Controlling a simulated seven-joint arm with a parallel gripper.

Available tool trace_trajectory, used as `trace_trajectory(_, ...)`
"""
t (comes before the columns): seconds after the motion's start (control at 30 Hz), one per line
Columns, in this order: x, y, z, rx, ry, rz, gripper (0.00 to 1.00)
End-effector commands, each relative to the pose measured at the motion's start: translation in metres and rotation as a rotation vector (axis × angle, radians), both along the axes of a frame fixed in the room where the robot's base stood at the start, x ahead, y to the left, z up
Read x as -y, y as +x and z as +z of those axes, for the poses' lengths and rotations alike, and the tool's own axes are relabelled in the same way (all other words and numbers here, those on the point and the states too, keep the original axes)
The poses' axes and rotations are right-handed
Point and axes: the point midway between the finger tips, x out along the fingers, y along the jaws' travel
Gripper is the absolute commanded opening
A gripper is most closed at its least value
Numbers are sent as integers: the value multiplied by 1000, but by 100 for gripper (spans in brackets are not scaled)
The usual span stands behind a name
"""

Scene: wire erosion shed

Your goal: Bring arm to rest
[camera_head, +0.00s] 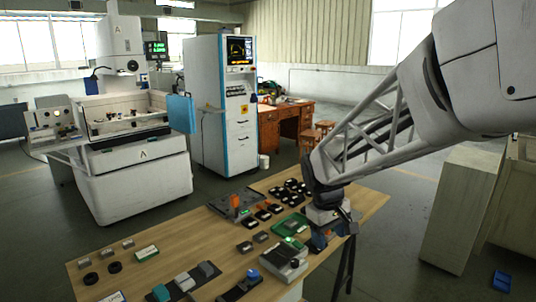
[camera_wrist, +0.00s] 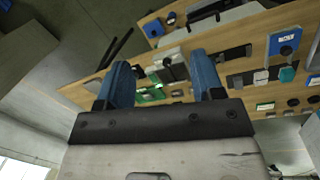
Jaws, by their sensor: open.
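My gripper (camera_wrist: 162,72) shows in the wrist view as two blue fingers held well apart with nothing between them. In the head view my gripper (camera_head: 319,240) is at the end of my arm, which reaches in from the upper right. It points down by the right part of the wooden table (camera_head: 165,247). The fingertips are partly hidden there, and I cannot tell how far they are above the tabletop. In the wrist view a green board (camera_wrist: 152,95) shows beyond the gap between the fingers.
A green board (camera_head: 290,228) and several small dark blocks are close to my gripper on the table. A white cabinet (camera_head: 223,105) and a machine (camera_head: 130,180) stand behind. Open floor lies right of the table.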

Motion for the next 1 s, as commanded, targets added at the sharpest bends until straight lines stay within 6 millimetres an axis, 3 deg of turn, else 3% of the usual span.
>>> trace_trajectory(0.5, 20, -112, 32, 119, 72, -210, 61)
trace_trajectory(1.0, 30, -215, 33, 224, 151, -409, 61)
